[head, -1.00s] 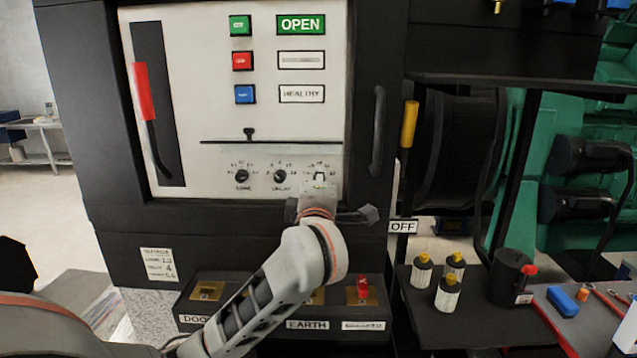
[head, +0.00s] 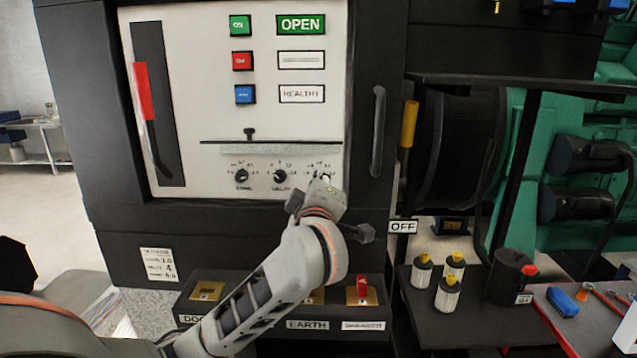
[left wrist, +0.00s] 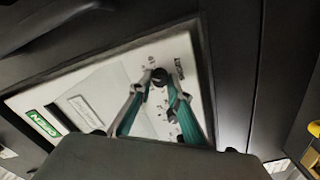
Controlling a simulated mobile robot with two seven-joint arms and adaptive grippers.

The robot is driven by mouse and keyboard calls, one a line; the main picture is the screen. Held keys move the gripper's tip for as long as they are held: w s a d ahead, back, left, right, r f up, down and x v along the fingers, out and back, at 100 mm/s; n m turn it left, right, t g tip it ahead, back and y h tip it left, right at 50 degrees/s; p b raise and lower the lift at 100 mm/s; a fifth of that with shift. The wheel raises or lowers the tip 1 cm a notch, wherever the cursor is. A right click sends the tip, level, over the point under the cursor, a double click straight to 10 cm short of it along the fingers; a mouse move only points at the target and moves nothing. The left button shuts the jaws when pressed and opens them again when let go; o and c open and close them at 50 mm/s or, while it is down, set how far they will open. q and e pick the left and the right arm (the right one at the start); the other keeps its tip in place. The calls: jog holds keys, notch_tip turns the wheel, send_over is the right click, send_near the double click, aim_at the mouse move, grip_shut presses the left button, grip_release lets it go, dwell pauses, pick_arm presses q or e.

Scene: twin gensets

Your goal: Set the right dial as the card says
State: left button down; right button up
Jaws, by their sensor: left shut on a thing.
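The panel (head: 215,120) carries three small black dials in a row near its bottom edge. The left dial (head: 242,176) and middle dial (head: 280,177) show clearly. The right dial is mostly hidden by my left gripper (head: 322,180) in the head view. In the left wrist view the right dial (left wrist: 160,76) is a black knob between the fingertips of my left gripper (left wrist: 164,84), which is shut on it. The white card (head: 159,265) is on the cabinet at lower left; its rows of small print are too blurred to read surely. My right gripper is not in view.
A red-handled lever (head: 143,95) is at the panel's left. A black handle (head: 378,130) stands right of the panel. Below is a ledge with labelled sockets and a red knob (head: 362,285). Several bottles (head: 448,292) stand on a shelf at right.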

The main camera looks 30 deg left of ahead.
pick_arm(q)
jog(key=c, duration=1.9)
grip_release()
jog(key=shift+d, duration=0.1)
jog(key=v, duration=0.7)
jog(key=shift+s, duration=0.25)
